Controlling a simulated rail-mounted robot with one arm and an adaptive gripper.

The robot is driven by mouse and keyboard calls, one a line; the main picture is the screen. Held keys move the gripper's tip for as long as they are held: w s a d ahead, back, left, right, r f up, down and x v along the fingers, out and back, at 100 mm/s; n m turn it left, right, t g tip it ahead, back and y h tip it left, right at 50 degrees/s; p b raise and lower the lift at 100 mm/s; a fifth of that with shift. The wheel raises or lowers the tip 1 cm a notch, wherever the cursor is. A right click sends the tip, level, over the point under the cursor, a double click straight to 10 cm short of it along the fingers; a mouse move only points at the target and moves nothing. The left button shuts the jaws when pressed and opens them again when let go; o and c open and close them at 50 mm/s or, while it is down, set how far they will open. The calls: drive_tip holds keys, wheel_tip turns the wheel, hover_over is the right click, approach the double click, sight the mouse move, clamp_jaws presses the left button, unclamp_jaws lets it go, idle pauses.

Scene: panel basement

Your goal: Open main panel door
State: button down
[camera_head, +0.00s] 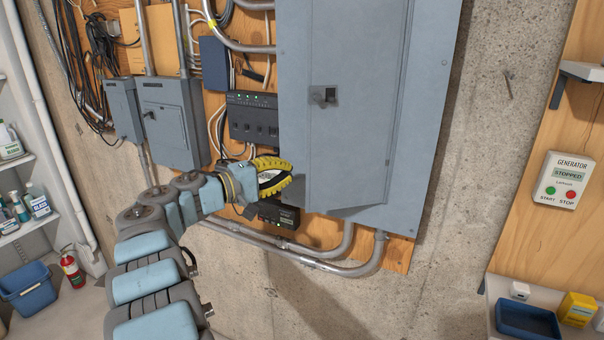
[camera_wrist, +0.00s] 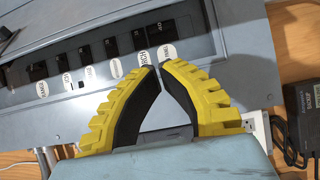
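The main panel door (camera_head: 365,140) is a large grey door on the grey main panel (camera_head: 432,100), with a small dark latch (camera_head: 322,96) near its left edge. It appears ajar: a dark gap shows along its bottom edge, and a row of black breakers (camera_wrist: 111,48) with white labels is exposed in the wrist view. My gripper (camera_head: 288,178) has yellow ribbed fingers and is left of the door's lower part. In the wrist view my gripper (camera_wrist: 162,68) has its fingertips together with nothing visible between them, over the panel's labelled strip. Contact with the door cannot be told.
A black box (camera_head: 278,213) with cables is mounted below my gripper. A black unit with green lights (camera_head: 252,116) and a smaller grey box (camera_head: 172,120) are to the left. Metal conduits (camera_head: 310,255) run below the panel. Bare concrete wall (camera_head: 490,130) lies to the right.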

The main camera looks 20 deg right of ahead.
drive_tip(key=p+x, duration=0.3)
drive_tip(key=p, duration=0.4)
drive_tip(key=shift+s+d+f+p, duration=0.1)
drive_tip(key=shift+s+f+p, duration=0.05)
drive_tip(key=shift+p, duration=0.2)
drive_tip(key=shift+s+f+p, duration=0.1)
drive_tip(key=shift+s+p, duration=0.1)
drive_tip(key=shift+p, duration=0.65)
drive_tip(key=s+p, duration=0.1)
drive_tip(key=p, duration=0.2)
drive_tip(key=s+p, duration=0.1)
drive_tip(key=p, duration=0.3)
drive_tip(key=shift+s+r, duration=0.35)
drive_tip(key=shift+r, duration=0.05)
drive_tip(key=shift+s+f+p, duration=0.15)
drive_tip(key=shift+s+p, duration=0.05)
drive_tip(key=shift+p, duration=0.3)
drive_tip(key=shift+s+a+t+p, duration=0.15)
drive_tip(key=shift+a+t+p, duration=0.1)
drive_tip(key=shift+t+p, duration=0.05)
